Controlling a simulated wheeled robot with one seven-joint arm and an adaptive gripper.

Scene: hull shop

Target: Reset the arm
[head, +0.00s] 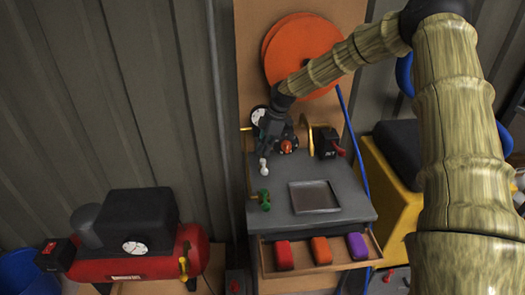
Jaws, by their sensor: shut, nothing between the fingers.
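My arm reaches in from the right over a grey bench unit (340,212). My gripper (267,150) is at the back left of the unit, pointing down, shut and empty. It is dark against dark fittings, so its fingertips are hard to make out. A small white piece (264,167) shows just below it; I cannot tell whether they touch.
A green valve (264,198) and a shallow tray (314,196) are on the unit's top. An open drawer (322,266) holds red, orange and purple blocks. An orange disc (299,50) stands behind. A red compressor (138,258) is at left; a blue hose (359,150) hangs at right.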

